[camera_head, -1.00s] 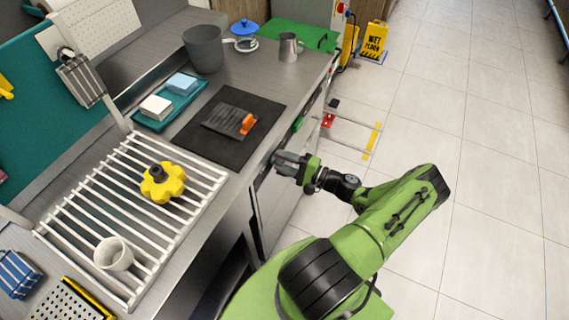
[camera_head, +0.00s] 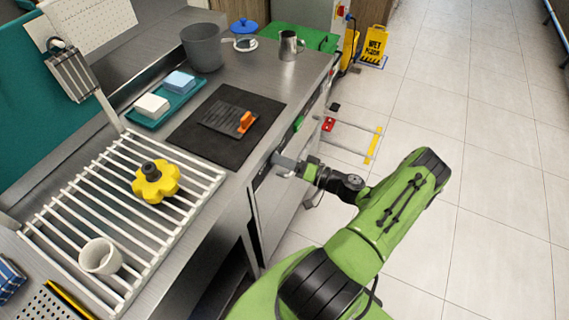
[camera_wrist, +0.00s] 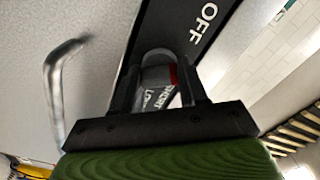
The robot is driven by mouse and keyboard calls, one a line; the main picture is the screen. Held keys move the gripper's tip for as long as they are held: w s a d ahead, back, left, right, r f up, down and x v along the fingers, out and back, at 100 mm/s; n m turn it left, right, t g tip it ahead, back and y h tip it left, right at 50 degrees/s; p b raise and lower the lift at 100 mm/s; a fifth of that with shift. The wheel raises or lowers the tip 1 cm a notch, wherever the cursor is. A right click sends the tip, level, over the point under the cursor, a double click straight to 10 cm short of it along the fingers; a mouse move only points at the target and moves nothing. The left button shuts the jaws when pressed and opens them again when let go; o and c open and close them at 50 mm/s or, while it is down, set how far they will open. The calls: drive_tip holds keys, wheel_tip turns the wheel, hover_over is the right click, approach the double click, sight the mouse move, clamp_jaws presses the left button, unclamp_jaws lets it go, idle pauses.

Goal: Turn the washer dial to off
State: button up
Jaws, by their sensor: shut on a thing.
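The washer dial (camera_wrist: 156,58) is a grey rounded knob with a red mark on its right side. It sits on a black label strip (camera_wrist: 203,50) on the washer's front. "OFF" is printed above and right of the dial in the wrist view, and "SHORT" and "LONG" show below it. My gripper (camera_wrist: 160,88) is shut on the dial, one finger on each side. In the head view my gripper (camera_head: 285,164) reaches the counter's front face, and the dial is hidden there. The red mark does not point straight at "OFF".
A bent metal handle (camera_wrist: 56,85) stands out from the front panel, left of the dial in the wrist view.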

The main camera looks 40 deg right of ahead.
drive_tip(key=shift+f+n+b, duration=0.1)
drive_tip(key=shift+n+b, duration=0.3)
drive_tip(key=shift+n, duration=0.6)
drive_tip(key=o, duration=1.1)
drive_tip(key=shift+c, duration=0.2)
drive_tip(key=v, duration=1.5)
drive_tip(key=shift+s, duration=0.4)
drive_tip(key=shift+d, duration=0.1)
